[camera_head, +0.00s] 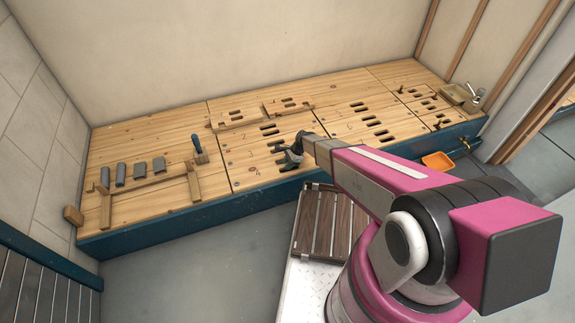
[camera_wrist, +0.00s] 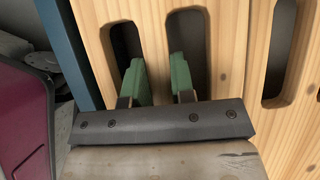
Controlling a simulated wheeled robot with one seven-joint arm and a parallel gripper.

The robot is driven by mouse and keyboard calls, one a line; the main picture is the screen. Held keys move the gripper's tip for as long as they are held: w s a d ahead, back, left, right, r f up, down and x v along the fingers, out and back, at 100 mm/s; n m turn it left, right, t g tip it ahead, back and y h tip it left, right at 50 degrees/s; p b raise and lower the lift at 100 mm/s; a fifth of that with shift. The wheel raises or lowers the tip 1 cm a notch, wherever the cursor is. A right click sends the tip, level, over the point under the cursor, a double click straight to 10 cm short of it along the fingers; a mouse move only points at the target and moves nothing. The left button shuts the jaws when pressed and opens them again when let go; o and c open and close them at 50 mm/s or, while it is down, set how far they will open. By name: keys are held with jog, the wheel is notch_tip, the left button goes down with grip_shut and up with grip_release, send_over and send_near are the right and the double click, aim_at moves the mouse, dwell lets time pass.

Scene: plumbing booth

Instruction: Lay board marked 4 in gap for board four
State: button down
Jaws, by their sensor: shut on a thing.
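A light wooden board with two dark slots (camera_wrist: 154,30) is under my gripper in the wrist view. My gripper (camera_wrist: 160,78) has green fingers, one in each slot, shut on the bar between them. In the head view my gripper (camera_head: 289,153) is over the bench's front edge, at the fourth row of slots. A small 4 is printed on the bench top just left of it. No number on the held board can be read. I cannot tell whether the board is flush or slightly raised; the gripper partly hides it.
The wooden bench top (camera_head: 140,137) has other slotted boards (camera_head: 369,120) to the right and a blue front. Grey pieces (camera_head: 140,169) and a wooden frame (camera_head: 150,187) are at left. A brown slatted panel (camera_head: 322,225) is below the bench front. An orange tray (camera_head: 437,161) is at right.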

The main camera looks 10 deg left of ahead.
jog(key=shift+f, duration=0.15)
jog(key=c, duration=0.9)
grip_release()
jog(key=v, duration=1)
jog(key=shift+d+r, duration=0.2)
jog(key=shift+r, duration=0.15)
jog(key=s+d+r+n+t+h, duration=0.1)
jog(key=s+d+r+n, duration=0.3)
jog(key=d+r, duration=0.5)
jog(key=s+d+r+n+t+h, duration=0.1)
jog(key=s+d+r+n+h, duration=0.1)
jog(key=s+d+r, duration=0.3)
jog(key=s+d+r+n+t+h, duration=0.1)
jog(key=s+d+r+n, duration=0.4)
jog(key=d+r, duration=0.8)
jog(key=shift+d+r+n+h, duration=0.15)
jog(key=shift+d+r+h, duration=0.1)
jog(key=shift+d, duration=0.9)
jog(key=shift+d+r+n+h, duration=0.15)
jog(key=shift+d+h, duration=0.1)
jog(key=shift+d, duration=0.9)
jog(key=shift+w, duration=0.1)
jog(key=shift+c, duration=0.9)
jog(key=shift+a+f, duration=0.1)
jog(key=shift+a, duration=0.05)
